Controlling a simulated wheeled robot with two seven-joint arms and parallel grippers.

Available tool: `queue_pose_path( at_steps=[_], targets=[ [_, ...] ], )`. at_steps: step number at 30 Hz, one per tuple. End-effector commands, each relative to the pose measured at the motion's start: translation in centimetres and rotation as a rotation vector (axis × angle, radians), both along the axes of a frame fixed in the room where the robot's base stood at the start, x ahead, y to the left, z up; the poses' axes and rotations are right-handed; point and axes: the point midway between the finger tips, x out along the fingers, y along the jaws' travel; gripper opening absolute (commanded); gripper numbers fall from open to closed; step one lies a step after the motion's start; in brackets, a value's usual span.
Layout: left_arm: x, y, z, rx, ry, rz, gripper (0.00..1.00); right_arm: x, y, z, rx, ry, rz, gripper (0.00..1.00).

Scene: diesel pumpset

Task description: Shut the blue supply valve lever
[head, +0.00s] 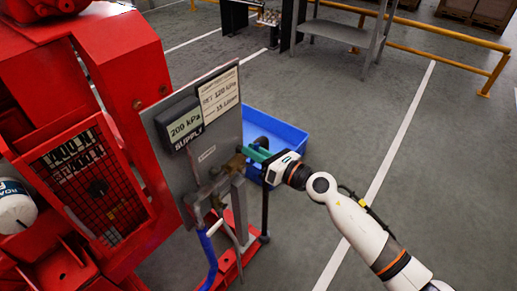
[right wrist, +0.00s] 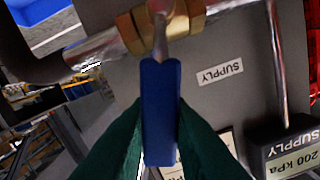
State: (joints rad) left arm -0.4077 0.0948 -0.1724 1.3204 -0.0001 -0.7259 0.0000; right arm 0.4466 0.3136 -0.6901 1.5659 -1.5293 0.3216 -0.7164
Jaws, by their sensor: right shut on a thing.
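The blue supply valve lever (right wrist: 160,105) fills the middle of the right wrist view. It extends from a stem at the brass valve body (right wrist: 134,32), along a metal pipe. My right gripper (head: 256,153) reaches in from the right in the head view. Its green fingers are shut on the lever, one on each side, as the right wrist view shows. In the head view the lever is hidden by the gripper, beside the brass fitting (head: 236,162). A SUPPLY label (right wrist: 220,72) is on the grey panel (head: 217,137) behind. My left gripper is not in view.
A "200 kPa" display (head: 184,122) and a cream notice (head: 220,93) are on the panel. A blue bin (head: 289,135) stands on the floor behind the gripper. A red pump frame (head: 112,150) fills the left. A blue hose (head: 208,255) hangs below the pipes. Floor at right is clear.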

Motion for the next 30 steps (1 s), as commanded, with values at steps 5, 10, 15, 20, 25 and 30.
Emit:
queue_pose_path(
  at_steps=[5, 10, 15, 20, 25, 30],
  targets=[
    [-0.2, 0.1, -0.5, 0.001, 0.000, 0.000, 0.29, -0.8, 0.6, 0.2, -0.081, -0.107, 0.003, 0.00],
    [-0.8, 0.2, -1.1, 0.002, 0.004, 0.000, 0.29, -1.3, 1.0, 0.2, -0.137, -0.183, 0.003, 0.00],
    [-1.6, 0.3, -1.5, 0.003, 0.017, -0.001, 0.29, -1.6, 1.1, 0.2, -0.172, -0.231, 0.002, 0.00],
    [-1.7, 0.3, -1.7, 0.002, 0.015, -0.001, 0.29, -1.8, 1.3, 0.2, -0.188, -0.253, 0.002, 0.00],
    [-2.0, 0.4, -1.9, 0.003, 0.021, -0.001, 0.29, -1.9, 1.3, 0.2, -0.193, -0.259, 0.003, 0.00],
    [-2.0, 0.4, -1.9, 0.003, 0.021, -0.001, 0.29, -1.9, 1.3, 0.2, -0.192, -0.257, 0.003, 0.00]
  ],
)
